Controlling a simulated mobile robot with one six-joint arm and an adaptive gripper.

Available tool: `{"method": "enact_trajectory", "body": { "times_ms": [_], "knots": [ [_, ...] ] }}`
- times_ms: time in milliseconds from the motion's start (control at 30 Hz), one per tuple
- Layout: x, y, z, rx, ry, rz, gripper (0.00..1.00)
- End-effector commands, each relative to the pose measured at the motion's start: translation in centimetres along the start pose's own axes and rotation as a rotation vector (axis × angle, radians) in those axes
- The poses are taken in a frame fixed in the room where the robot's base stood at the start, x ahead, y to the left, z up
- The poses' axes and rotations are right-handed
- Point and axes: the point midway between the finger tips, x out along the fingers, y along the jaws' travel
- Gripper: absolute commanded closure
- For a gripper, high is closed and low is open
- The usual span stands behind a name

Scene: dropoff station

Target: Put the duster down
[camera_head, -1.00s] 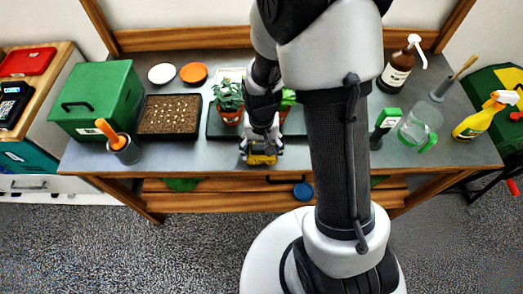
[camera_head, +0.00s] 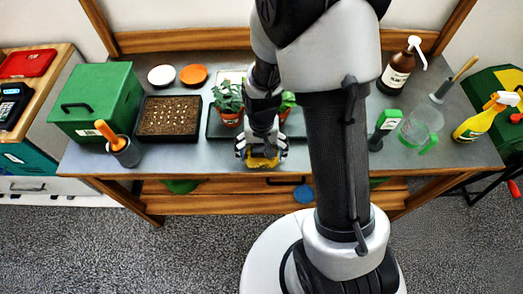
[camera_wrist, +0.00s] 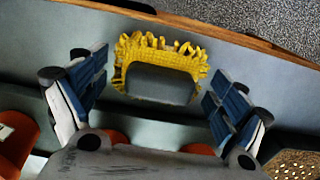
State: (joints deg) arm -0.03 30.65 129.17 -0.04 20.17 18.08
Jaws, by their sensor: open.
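The duster (camera_wrist: 163,57) is a yellow, fringed thing with a grey middle. In the wrist view it lies on the grey bench top (camera_wrist: 250,70), close to the wooden front edge. My gripper (camera_wrist: 160,95) is open, its blue-padded fingers spread to either side of the duster and apart from it. In the head view the duster (camera_head: 262,160) shows just below my gripper (camera_head: 262,150) at the bench's front, partly hidden by the fingers.
Two potted plants (camera_head: 229,98) on a dark tray (camera_head: 215,127) stand just behind my gripper. A seed tray (camera_head: 169,117) and a grey cup with an orange handle (camera_head: 122,150) are to the left. A green jug (camera_head: 420,130) and bottles are to the right. Bare bench lies on both sides.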

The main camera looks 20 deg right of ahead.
Motion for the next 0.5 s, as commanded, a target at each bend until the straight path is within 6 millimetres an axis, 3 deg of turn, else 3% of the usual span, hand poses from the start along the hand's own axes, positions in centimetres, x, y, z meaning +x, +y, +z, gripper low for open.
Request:
{"method": "enact_trajectory", "body": {
  "times_ms": [233,500],
  "knots": [
    [-1.6,0.0,-0.1,0.0,0.004,-0.001,0.09],
    [-7.6,0.0,-0.1,0.0,0.005,-0.002,0.09]
  ]
}}
